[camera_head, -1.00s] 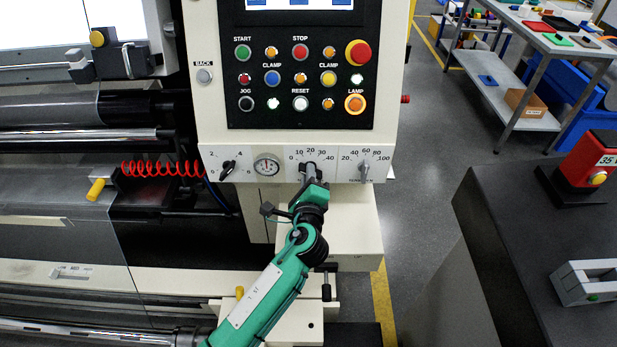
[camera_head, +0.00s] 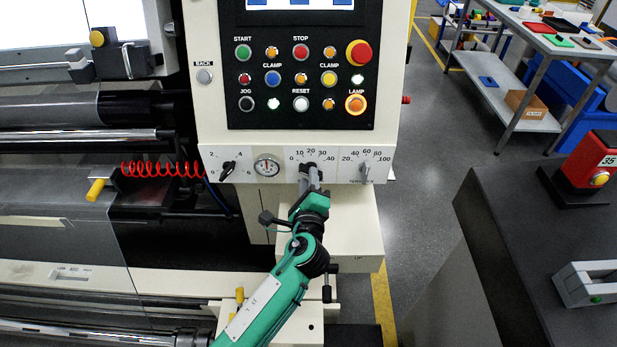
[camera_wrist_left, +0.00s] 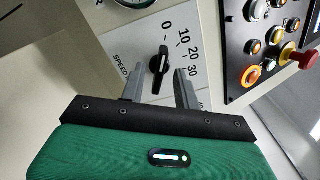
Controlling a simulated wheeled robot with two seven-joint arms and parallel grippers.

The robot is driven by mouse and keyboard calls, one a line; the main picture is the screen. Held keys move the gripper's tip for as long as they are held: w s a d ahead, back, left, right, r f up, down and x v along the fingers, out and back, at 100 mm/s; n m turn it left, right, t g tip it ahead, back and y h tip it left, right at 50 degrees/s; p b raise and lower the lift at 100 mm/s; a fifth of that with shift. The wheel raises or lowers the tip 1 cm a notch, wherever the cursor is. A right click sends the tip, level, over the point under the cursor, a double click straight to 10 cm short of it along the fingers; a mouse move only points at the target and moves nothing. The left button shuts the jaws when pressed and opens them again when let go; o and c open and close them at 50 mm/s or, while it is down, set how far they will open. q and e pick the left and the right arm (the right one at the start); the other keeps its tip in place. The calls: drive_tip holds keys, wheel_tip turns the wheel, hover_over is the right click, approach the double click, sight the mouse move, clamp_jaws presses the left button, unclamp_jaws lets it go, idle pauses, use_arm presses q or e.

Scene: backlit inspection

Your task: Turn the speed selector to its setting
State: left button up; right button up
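The speed selector (camera_wrist_left: 158,62) is a black knob on the white dial strip, with a scale from 0 to 40. In the left wrist view its white mark points roughly toward the 0. In the head view the knob (camera_head: 310,167) is partly hidden behind my left gripper (camera_head: 311,185). In the wrist view my left gripper (camera_wrist_left: 159,72) is open, with one grey finger on each side of the knob's lower end. The fingers look apart from the knob; their exact depth is hard to tell. My right gripper is not in view.
A black knob (camera_head: 227,170) and a round gauge (camera_head: 266,166) sit left of the selector; a grey knob (camera_head: 366,172) sits right. The button panel (camera_head: 301,77) is above. A cream box (camera_head: 345,245) juts out below. A dark table (camera_head: 540,230) stands at the right.

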use_arm(q)
drive_tip(key=s+b, duration=0.2)
drive_tip(key=s, duration=1)
